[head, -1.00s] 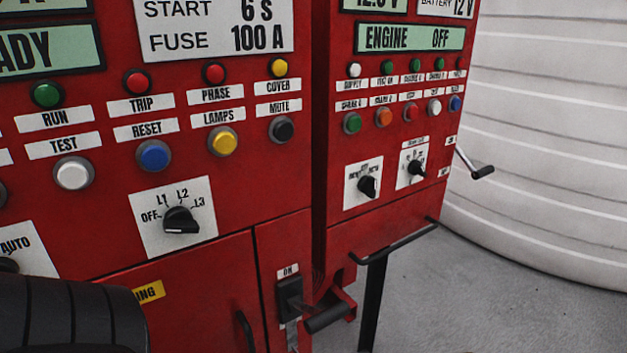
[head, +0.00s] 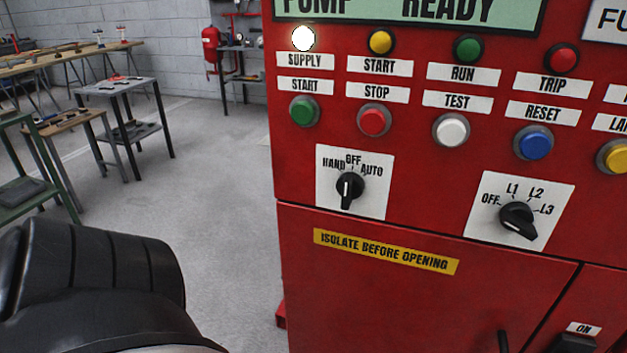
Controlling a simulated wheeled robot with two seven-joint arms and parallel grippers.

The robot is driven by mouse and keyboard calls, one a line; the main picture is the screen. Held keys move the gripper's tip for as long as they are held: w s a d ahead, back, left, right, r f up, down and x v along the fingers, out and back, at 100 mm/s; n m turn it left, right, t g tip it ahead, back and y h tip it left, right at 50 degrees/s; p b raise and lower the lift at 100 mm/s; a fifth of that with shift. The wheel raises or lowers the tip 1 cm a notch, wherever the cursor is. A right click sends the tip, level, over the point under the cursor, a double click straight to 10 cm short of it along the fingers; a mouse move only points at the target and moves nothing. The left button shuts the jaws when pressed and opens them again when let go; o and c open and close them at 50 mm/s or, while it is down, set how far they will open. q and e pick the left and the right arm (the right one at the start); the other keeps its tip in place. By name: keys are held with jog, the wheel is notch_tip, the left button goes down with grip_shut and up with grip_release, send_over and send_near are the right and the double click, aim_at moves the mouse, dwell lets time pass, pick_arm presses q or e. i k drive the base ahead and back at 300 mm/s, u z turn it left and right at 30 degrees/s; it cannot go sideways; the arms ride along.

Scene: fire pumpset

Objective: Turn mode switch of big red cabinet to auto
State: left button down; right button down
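The big red cabinet (head: 420,290) fills the right half of the head view. Its mode switch (head: 349,190) is a black knob on a white plate (head: 376,202) marked HAND, OFF and AUTO, left to right. The knob's grip stands nearly upright, roughly in line with OFF; its exact setting is hard to tell. Nothing touches the switch. A black part of my own arm shows at the lower left. Neither gripper is in view.
Right of the mode switch is a second knob (head: 518,220), marked OFF, L1, L2, L3. Push buttons sit above, including a red stop button (head: 374,120). A yellow label (head: 385,251) is below. Clear floor (head: 215,210) lies left of the cabinet; work tables (head: 125,105) stand farther back.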

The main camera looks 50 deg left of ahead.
aim_at(350, 185)
jog(key=u, duration=1.6)
jog(key=k, duration=0.3)
jog(key=z, duration=3.45)
jog(key=i, duration=0.1)
jog(key=u, duration=2.85)
jog(key=i, duration=0.1)
jog(key=z, duration=0.95)
jog(key=k, duration=0.8)
jog(key=u, duration=1.05)
